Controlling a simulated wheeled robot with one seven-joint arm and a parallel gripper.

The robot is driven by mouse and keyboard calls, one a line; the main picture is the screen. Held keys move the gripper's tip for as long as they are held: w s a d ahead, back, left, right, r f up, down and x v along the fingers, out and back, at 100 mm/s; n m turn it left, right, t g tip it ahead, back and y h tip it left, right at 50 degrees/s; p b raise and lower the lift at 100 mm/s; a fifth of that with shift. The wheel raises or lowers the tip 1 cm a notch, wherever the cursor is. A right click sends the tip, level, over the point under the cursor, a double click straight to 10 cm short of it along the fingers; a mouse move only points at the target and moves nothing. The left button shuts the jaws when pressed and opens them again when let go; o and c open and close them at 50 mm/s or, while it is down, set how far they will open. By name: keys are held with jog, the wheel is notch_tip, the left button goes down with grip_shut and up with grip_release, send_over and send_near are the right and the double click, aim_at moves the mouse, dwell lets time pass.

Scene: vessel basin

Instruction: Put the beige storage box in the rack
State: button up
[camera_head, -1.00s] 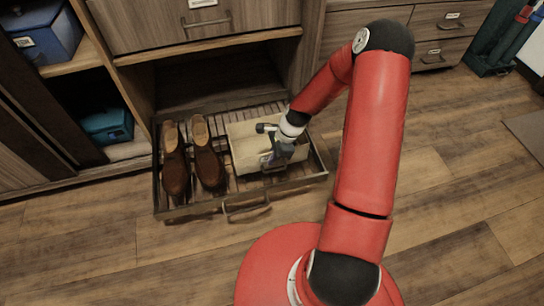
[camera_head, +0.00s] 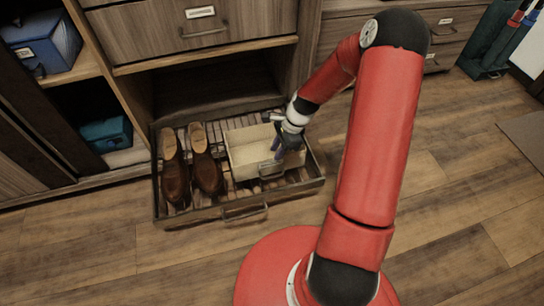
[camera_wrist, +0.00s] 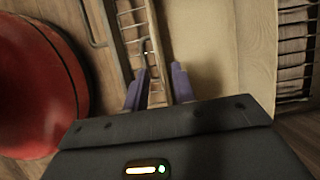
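The beige storage box (camera_head: 244,156) sits in the pulled-out slatted rack (camera_head: 184,216) at the bottom of the wardrobe, right of the brown shoes. A small metal handle is on its front. My gripper (camera_head: 279,157) is at the front right part of the box. In the wrist view the box (camera_wrist: 235,45) fills the area right of centre. The two fingers of my gripper (camera_wrist: 158,88) are apart there, one on each side of the box's front wall. I cannot tell whether they touch it.
Two brown shoes (camera_head: 175,180) stand in the left part of the rack. The rack's front handle (camera_head: 245,214) faces the open wooden floor. Blue box (camera_head: 42,44) and teal box (camera_head: 107,134) are on the shelves at left. A closed drawer (camera_head: 160,28) is above the rack.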

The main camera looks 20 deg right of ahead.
jog(key=v, duration=0.4)
jog(key=shift+d+r+p, duration=0.1)
jog(key=shift+r+p, duration=0.2)
jog(key=shift+r, duration=0.05)
jog(key=s+a+r+n+t+h, duration=0.2)
jog(key=s+r+n, duration=0.5)
jog(key=r, duration=0.6)
jog(key=s+a+r+n+t+h, duration=0.25)
jog(key=s+r+n, duration=0.4)
jog(key=r, duration=0.55)
jog(key=s+r+n+t, duration=0.1)
jog(key=s+r+n, duration=0.3)
jog(key=s, duration=0.4)
jog(key=shift+s, duration=0.4)
jog(key=shift+n, duration=0.25)
notch_tip(320, 180, up, 8)
jog(key=p, duration=0.7)
jog(key=shift+f+p, duration=0.15)
jog(key=shift+p, duration=0.2)
